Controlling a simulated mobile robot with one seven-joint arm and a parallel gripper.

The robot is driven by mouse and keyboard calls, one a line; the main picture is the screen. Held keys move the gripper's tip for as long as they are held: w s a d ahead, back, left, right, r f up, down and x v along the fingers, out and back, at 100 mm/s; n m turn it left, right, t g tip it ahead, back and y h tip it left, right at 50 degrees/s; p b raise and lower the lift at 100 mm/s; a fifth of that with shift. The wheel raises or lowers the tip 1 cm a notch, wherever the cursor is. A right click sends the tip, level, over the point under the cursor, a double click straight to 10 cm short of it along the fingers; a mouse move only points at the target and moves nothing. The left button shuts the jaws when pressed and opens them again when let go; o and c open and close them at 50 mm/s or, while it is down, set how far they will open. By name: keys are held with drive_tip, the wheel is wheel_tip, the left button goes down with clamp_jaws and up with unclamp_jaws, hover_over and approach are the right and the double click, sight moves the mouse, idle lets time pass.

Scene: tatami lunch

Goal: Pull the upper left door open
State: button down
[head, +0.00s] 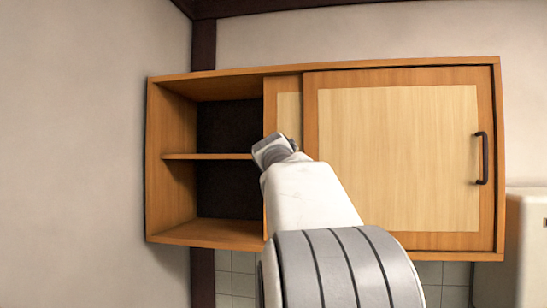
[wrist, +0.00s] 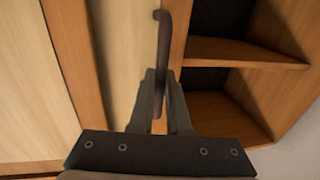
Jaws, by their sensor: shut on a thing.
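The upper left door (head: 289,105) is a sliding wooden panel with a pale centre. It is largely overlapped by the right door (head: 395,165), and the left part of the cabinet stands open. In the wrist view the left door (wrist: 128,45) shows its dark bar handle (wrist: 162,42). My gripper (wrist: 161,85) is shut on this handle, one finger on each side of it. In the head view my gripper (head: 272,150) is in front of the left door, and its hand and arm hide the handle and the fingertips.
The open bay shows a middle shelf (head: 205,156) and a dark back, with nothing on it. The right door has its own dark handle (head: 482,158) at its right side. A white appliance (head: 525,245) stands at the lower right. A plain wall is at the left.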

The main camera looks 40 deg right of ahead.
idle(0.3)
drive_tip(key=c, duration=0.9)
unclamp_jaws()
drive_tip(key=b+v, duration=0.7)
drive_tip(key=v, duration=1)
drive_tip(key=shift+s+a+b, duration=0.15)
drive_tip(key=shift+b, duration=0.15)
